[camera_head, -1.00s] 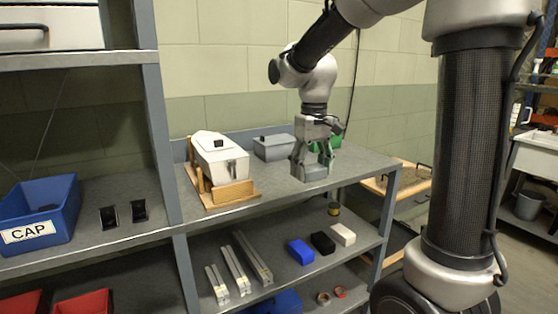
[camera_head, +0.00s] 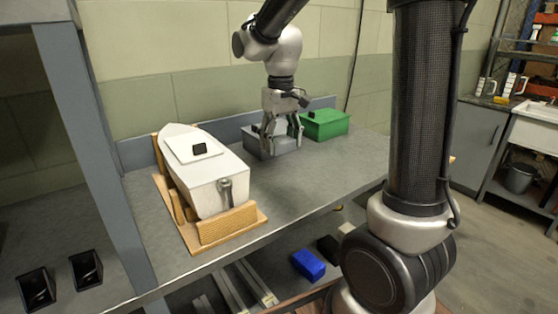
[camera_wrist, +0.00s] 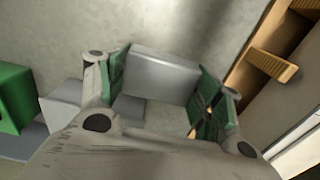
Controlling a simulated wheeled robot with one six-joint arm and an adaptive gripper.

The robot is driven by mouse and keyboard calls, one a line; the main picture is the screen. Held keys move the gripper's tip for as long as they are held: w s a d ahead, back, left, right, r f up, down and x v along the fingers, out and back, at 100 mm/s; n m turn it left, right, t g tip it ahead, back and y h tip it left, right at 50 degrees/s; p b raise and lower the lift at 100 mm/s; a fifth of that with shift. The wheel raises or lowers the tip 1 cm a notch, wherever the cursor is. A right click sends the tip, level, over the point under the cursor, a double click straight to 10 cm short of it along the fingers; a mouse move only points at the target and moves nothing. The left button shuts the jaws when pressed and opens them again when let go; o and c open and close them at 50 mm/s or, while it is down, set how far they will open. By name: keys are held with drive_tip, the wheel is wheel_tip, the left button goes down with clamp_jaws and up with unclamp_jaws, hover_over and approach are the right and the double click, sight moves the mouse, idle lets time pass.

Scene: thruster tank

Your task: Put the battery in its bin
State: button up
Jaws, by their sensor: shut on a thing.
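My gripper (camera_head: 281,146) is above the top shelf, in front of a grey lidded box in the head view. In the wrist view the green-padded fingers (camera_wrist: 158,82) are shut on a plain light-grey block (camera_wrist: 160,75), which I take to be the battery. In the head view the block is hard to tell from the grey box (camera_head: 252,143) behind it. That box also shows in the wrist view (camera_wrist: 62,103), left of the held block and apart from it. No bin marked for the battery can be made out.
A white model boat (camera_head: 205,175) sits in a wooden cradle (camera_head: 232,225) left of my gripper. A green box (camera_head: 326,124) stands at the back right. A blue block (camera_head: 308,264) and metal bars lie on the lower shelf. The top shelf's front middle is clear.

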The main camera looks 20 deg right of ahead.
sight(281, 176)
wheel_tip(281, 176, down, 8)
drive_tip(key=shift+r, duration=0.2)
drive_tip(key=shift+f, duration=0.15)
drive_tip(key=o, duration=1.4)
drive_tip(key=shift+s, duration=0.1)
drive_tip(key=shift+c, duration=0.2)
